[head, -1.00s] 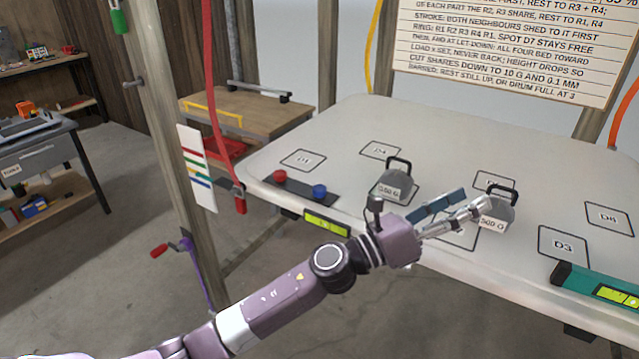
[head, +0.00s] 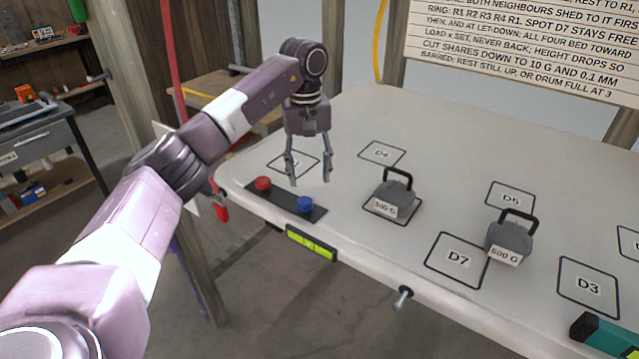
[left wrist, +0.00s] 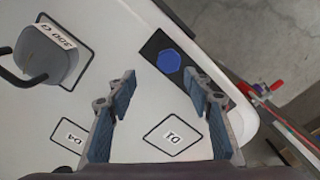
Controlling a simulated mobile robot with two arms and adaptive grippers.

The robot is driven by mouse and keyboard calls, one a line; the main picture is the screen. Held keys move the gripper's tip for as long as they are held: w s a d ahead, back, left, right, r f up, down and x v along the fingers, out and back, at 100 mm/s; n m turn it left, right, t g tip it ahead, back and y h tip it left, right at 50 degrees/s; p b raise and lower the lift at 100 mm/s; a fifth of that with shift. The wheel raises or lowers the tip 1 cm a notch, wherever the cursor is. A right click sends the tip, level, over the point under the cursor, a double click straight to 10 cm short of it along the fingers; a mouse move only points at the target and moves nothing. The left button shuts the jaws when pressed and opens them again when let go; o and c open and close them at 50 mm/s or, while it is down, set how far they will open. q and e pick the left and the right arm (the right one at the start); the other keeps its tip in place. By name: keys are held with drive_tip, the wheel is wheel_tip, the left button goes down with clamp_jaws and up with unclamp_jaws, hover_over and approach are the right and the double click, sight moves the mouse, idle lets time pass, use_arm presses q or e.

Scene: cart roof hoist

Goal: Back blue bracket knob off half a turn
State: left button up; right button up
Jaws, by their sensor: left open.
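The blue bracket knob (head: 305,204) sits on a dark strip (head: 283,198) at the near left edge of the white table. In the left wrist view the blue knob (left wrist: 169,61) looks six-sided and lies just beyond the fingertips, roughly in line with the gap. A red knob (head: 263,183) stands on the same strip, to its left. My left gripper (head: 309,180) is open and empty, fingers pointing down, above the table near the strip. It is apart from the blue knob. The left wrist view also shows both open fingers (left wrist: 160,76). My right gripper is not in view.
A 300 g weight (head: 393,196) stands right of the knobs, and a 500 g weight (head: 509,238) farther right. A yellow-green level (head: 311,243) is at the table's front edge. A wooden post and a red strap (head: 174,80) stand left of the table.

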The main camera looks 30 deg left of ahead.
sight(305, 200)
use_arm(q)
drive_tip(key=shift+a+r, duration=0.1)
drive_tip(key=shift+a, duration=0.4)
drive_tip(key=shift+s+f, duration=0.25)
drive_tip(key=shift+s, duration=0.05)
drive_tip(key=shift+s+f+p, duration=0.6)
drive_tip(key=shift+s+f, duration=0.05)
drive_tip(key=shift+f, duration=0.3)
wheel_tip(305, 200, down, 3)
drive_tip(key=shift+w+d+r+p, duration=0.1)
drive_tip(key=shift+w+p, duration=0.05)
drive_tip(key=shift+p, duration=0.15)
drive_tip(key=shift+w+f, duration=0.1)
drive_tip(key=shift+f, duration=0.75)
drive_tip(key=shift+w, duration=0.1)
drive_tip(key=c, duration=0.9)
drive_tip(key=shift+c, duration=1.3)
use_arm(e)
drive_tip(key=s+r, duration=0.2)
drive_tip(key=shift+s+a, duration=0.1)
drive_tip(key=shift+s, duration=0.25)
